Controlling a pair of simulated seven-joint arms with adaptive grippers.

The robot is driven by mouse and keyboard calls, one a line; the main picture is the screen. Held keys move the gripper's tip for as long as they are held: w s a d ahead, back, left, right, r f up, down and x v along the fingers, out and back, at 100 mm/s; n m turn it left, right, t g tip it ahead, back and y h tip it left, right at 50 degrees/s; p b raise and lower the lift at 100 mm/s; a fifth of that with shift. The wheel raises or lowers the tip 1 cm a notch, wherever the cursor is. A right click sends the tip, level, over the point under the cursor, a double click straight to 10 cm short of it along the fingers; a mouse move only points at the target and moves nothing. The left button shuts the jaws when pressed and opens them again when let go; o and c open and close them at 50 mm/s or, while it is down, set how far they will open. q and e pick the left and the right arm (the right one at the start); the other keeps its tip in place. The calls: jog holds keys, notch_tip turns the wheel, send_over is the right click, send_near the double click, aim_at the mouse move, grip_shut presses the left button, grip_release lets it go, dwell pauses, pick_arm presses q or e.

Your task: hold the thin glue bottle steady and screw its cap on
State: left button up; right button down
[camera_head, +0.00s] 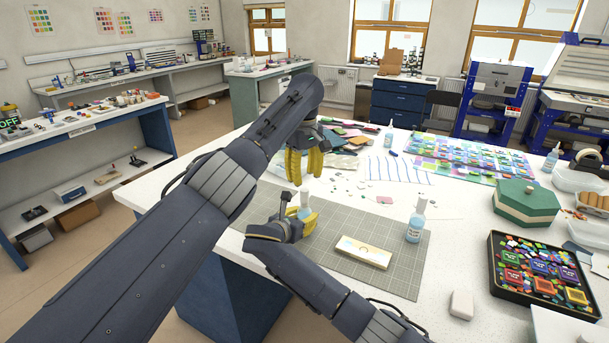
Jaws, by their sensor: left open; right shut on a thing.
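My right gripper (302,216) is low over the left part of the grey cutting mat, its yellow fingers shut on a thin, pale blue glue bottle (305,199). The bottle looks upright, with its top above the fingers; its lower part is hidden by my gripper. My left gripper (305,164) is directly above the bottle, pointing down, with its yellow fingers apart. I cannot make out the cap at this size, nor whether anything sits between the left fingers.
A wider labelled glue bottle (415,221) and a cream patterned block (363,252) stand on the cutting mat (345,226). A green-lidded box (526,201), a black tray of colourful tins (492,262) and a white block (461,304) lie to the right. Glass scraps are scattered behind.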

aim_at(305, 189)
pick_arm(q)
jog(key=shift+f, duration=0.15)
jog(key=shift+f, duration=3.85)
jog(key=shift+c, duration=0.4)
grip_shut()
